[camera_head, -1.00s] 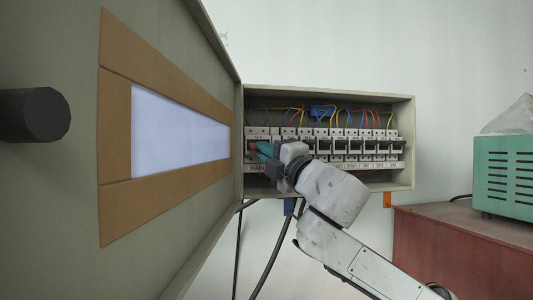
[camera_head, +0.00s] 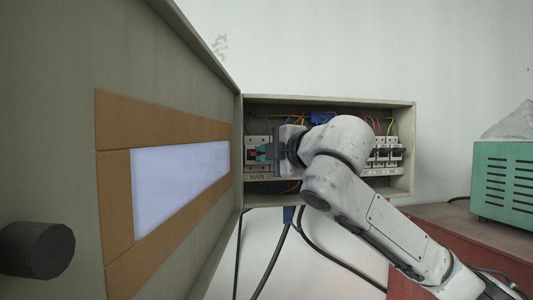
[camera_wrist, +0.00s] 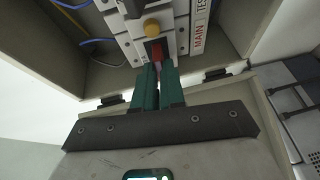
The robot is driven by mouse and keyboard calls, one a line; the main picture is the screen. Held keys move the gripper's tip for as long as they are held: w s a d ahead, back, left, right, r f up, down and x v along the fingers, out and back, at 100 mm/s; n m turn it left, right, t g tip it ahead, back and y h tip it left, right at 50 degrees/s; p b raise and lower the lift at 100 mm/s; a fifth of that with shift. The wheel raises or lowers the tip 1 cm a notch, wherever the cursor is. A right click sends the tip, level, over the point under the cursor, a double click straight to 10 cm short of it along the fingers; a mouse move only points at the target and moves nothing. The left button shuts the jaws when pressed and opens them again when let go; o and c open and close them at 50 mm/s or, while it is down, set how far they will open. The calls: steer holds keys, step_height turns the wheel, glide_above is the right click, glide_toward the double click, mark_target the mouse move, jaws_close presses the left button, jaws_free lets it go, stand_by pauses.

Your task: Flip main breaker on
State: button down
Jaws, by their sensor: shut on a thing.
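The main breaker (camera_head: 252,142) is at the left end of the row inside the open breaker box (camera_head: 330,103), above the label "MAIN". In the wrist view its red lever (camera_wrist: 156,50) lies between the tips of my teal fingers, and the white breaker body (camera_wrist: 133,48) surrounds it. My gripper (camera_head: 257,152) reaches in from the right, in front of the breaker. It also shows in the wrist view (camera_wrist: 157,66), shut on the red lever. The lever's exact tilt is hard to tell, as my fingers cover part of it.
The box door (camera_head: 60,120) stands wide open on the left, with a dark round knob (camera_head: 38,250). More breakers (camera_head: 388,155) line the row, partly behind my arm. A green vented unit (camera_head: 505,180) sits on a red cabinet (camera_head: 470,235) at right.

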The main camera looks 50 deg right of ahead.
steer(key=shift+w+d+r+m+g+y, duration=0.1)
steer(key=shift+r+m+g+y, duration=0.35)
steer(key=shift+g, duration=0.75)
steer(key=c, duration=1.2)
jaws_free()
steer(key=shift+r, duration=0.1)
steer(key=b+v, duration=0.3)
steer(key=v, duration=0.7)
steer(key=shift+s+r, duration=0.1)
steer(key=shift+s, duration=0.25)
